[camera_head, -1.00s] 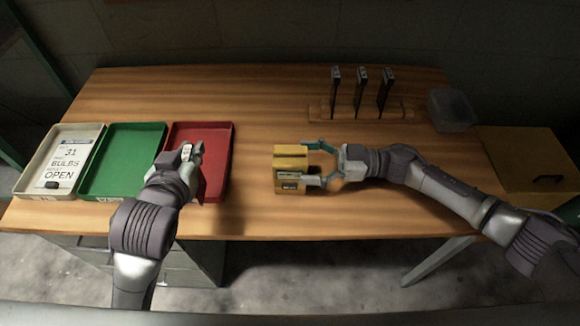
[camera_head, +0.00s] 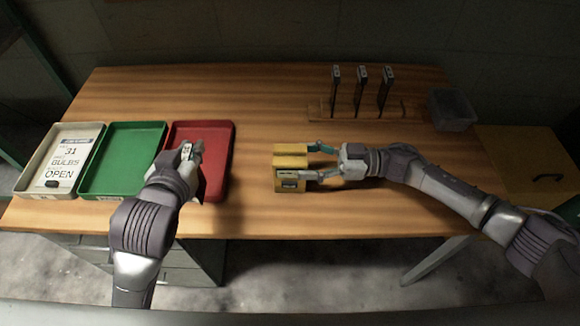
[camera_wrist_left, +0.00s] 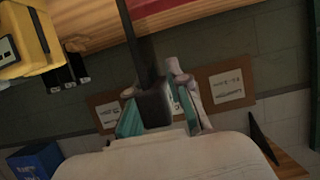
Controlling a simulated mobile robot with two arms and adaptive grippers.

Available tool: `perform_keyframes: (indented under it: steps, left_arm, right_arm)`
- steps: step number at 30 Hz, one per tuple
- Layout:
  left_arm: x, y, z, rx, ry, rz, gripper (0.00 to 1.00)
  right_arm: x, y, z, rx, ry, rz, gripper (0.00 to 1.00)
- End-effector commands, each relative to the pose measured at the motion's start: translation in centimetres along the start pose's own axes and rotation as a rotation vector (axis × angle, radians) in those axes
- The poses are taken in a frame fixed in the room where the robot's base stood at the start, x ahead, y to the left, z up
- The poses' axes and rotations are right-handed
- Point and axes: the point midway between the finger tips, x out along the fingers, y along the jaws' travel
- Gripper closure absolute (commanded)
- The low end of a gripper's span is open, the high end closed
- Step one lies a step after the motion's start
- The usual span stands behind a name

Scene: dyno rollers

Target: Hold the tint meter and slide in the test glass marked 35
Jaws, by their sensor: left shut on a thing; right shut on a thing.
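The yellow tint meter (camera_head: 290,160) stands upright on the table, with a slot across its top and a dark label on its front. My right gripper (camera_head: 315,162) reaches it from the right and is shut on it. My left gripper (camera_head: 190,152) is above the red tray and shut on a test glass. In the left wrist view the glass's black grip (camera_wrist_left: 154,104) sits between the fingers and its dark pane (camera_wrist_left: 140,40) extends away from them. I cannot read its marking. The meter also shows at that view's upper left (camera_wrist_left: 28,38), apart from the glass.
A wooden rack (camera_head: 398,113) at the back right holds three upright dark glasses (camera_head: 360,90). Red (camera_head: 215,185), green (camera_head: 122,160) and white (camera_head: 38,160) trays line the left. Table between red tray and meter is clear.

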Motion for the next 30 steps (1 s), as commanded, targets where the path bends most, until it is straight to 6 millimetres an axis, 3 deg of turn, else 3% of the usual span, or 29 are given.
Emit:
perform_keyframes:
  steps: [22,26,30]
  left_arm:
    - [0.4,0.5,-0.2,0.007,0.002,0.018,1.00]
    - [2.1,2.7,-1.1,0.044,0.005,0.103,1.00]
    - [4.8,7.5,-3.5,0.125,0.010,0.297,1.00]
  right_arm:
    - [-0.1,0.1,0.0,0.000,-0.001,0.002,0.58]
    - [-0.1,0.0,0.0,0.000,-0.001,0.001,0.58]
    - [0.0,0.0,0.0,0.000,0.000,0.001,0.58]
